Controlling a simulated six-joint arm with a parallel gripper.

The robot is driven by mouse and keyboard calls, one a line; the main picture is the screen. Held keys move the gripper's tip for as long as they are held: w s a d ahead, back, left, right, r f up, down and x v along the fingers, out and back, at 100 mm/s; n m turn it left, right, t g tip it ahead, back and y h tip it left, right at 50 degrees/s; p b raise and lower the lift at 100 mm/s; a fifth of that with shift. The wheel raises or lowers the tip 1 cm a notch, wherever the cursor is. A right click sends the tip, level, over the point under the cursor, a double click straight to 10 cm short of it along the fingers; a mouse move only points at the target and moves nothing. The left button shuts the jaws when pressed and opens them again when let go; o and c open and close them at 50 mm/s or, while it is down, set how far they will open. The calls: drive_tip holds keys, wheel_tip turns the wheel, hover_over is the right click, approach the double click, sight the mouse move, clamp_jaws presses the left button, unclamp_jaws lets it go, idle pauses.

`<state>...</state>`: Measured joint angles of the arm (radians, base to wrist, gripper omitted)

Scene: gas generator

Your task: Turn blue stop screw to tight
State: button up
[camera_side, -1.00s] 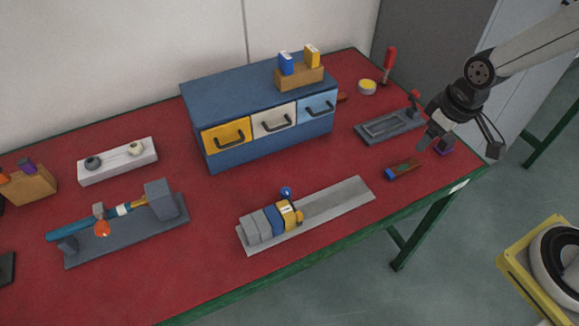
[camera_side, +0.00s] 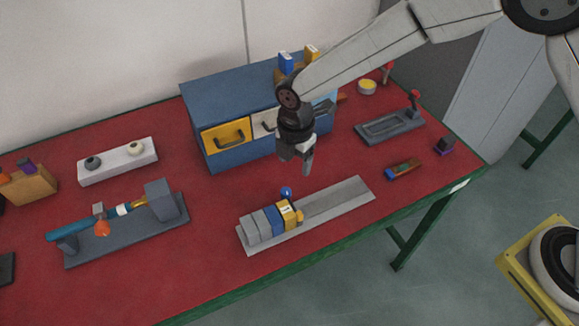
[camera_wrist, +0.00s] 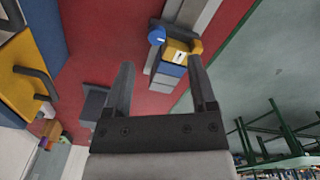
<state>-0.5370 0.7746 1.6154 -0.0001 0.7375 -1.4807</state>
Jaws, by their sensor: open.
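The blue stop screw (camera_side: 286,191) is a small round blue knob on the back side of a block row on a grey rail (camera_side: 340,200). In the wrist view the blue knob (camera_wrist: 157,36) shows beyond and between my fingertips, beside a yellow block (camera_wrist: 178,51). My gripper (camera_side: 296,160) is open and empty. It hangs above the table, behind and above the knob, and does not touch it. In the wrist view its two fingers (camera_wrist: 160,75) are spread apart. A dark mark on the yellow block is too small to read.
The blue drawer cabinet (camera_side: 215,95) stands close behind my gripper. A grey fixture with a blue tube (camera_side: 70,229) lies at the left. A grey vise-like plate (camera_side: 385,128) and a small brown and blue piece (camera_side: 402,169) lie at the right. Red table is clear around the rail.

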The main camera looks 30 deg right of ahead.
sight(286, 191)
drive_tip(key=shift+a+f+n, duration=0.25)
drive_tip(key=shift+a+n, duration=0.15)
drive_tip(key=shift+a, duration=0.15)
drive_tip(key=shift+a+f+n, duration=0.25)
drive_tip(key=shift+a+n, duration=0.15)
drive_tip(key=shift+a, duration=0.15)
drive_tip(key=shift+f, duration=3.9)
drive_tip(key=shift+c, duration=0.3)
clamp_jaws()
